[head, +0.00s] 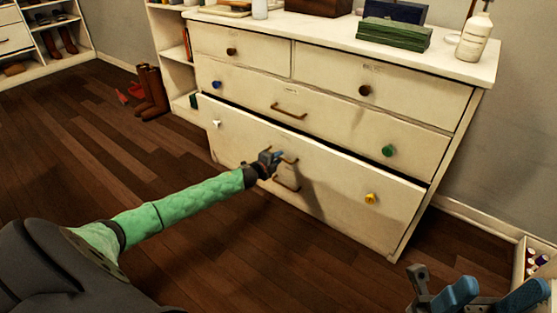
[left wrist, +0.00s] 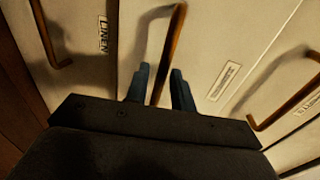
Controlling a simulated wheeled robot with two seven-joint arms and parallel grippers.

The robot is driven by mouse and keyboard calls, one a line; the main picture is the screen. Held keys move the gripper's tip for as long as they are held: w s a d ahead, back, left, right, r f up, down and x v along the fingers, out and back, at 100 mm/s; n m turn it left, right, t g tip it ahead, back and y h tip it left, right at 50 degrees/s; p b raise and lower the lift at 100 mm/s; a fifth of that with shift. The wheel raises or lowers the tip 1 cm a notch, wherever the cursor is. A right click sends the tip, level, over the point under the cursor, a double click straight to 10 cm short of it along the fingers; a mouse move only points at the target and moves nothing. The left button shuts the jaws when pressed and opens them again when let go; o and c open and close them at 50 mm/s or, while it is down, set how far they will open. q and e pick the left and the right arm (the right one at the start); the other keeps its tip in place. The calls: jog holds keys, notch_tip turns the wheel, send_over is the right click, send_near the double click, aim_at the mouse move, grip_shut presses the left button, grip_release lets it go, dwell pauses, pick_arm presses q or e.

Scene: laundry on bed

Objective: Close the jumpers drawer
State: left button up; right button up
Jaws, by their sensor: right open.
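A cream dresser (head: 330,70) stands against the wall in the head view. Its wide bottom drawer (head: 330,195) sticks out, with a dark gap along its top edge, a white knob at left and a yellow knob at right. My left gripper (head: 273,157) is at the middle of this drawer front, by its handle. In the left wrist view, the fingers of my left gripper (left wrist: 163,75) straddle a brown bar handle (left wrist: 177,25); whether they press on it is unclear. A label (left wrist: 224,82) beside it is hard to read. My right gripper (head: 490,298) is open and empty at lower right.
The wrist view shows other handles (left wrist: 45,35) (left wrist: 290,105) either side, and a LINEN label (left wrist: 103,35). Brown boots (head: 152,92) stand left of the dresser. A box with small items (head: 535,262) is at right. The wooden floor (head: 60,150) is mostly clear.

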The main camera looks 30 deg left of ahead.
pick_arm(q)
jog(key=shift+w+f, duration=0.1)
jog(key=shift+w, duration=0.35)
jog(key=shift+c, duration=0.3)
grip_shut()
jog(key=shift+r+p+x, duration=0.2)
jog(key=shift+x, duration=0.75)
jog(key=shift+r+p+x, duration=0.15)
jog(key=shift+x, duration=0.85)
jog(key=shift+w+r, duration=0.15)
jog(key=shift+w, duration=0.05)
jog(key=shift+a, duration=0.1)
